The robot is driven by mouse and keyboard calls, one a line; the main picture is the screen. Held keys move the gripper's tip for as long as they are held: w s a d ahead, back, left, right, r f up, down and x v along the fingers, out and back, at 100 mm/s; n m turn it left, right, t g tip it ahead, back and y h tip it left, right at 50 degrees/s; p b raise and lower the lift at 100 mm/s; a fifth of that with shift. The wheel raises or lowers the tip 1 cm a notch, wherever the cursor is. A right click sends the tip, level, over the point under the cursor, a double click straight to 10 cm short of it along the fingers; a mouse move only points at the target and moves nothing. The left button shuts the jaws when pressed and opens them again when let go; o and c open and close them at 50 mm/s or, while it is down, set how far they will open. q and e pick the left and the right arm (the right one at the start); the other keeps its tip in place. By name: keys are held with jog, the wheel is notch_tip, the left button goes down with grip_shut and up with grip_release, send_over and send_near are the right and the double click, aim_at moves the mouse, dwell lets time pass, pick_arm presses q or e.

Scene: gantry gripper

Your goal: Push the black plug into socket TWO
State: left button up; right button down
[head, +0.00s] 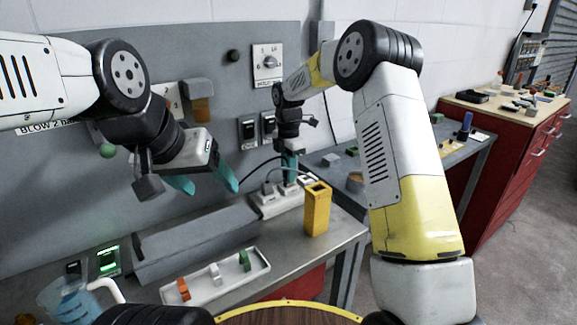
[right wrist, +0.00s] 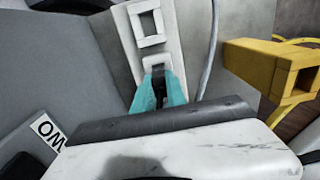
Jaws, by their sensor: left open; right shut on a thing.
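A white socket strip (head: 270,207) lies on the bench against the grey panel; it also shows in the right wrist view (right wrist: 176,42), with a square socket in front of the fingers. My right gripper (head: 290,174) points down over the strip. In the right wrist view its teal fingers (right wrist: 158,92) are shut on the dark plug (right wrist: 158,74), mostly hidden between them. The plug's tip is at the strip's near socket; I cannot tell how deep it sits. My left gripper (head: 207,183) is open and empty, in the air left of the strip.
A yellow block-like holder (head: 317,210) stands just right of the strip. A white tray (head: 222,281) with small coloured pieces lies in front. A jug of blue liquid (head: 72,302) stands at front left. A grey cable (right wrist: 210,50) runs beside the strip. Switches (head: 267,63) are on the panel.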

jog(key=shift+f, duration=0.85)
jog(key=c, duration=1.3)
grip_release()
jog(key=shift+r, duration=3.85)
jog(key=shift+r, duration=0.1)
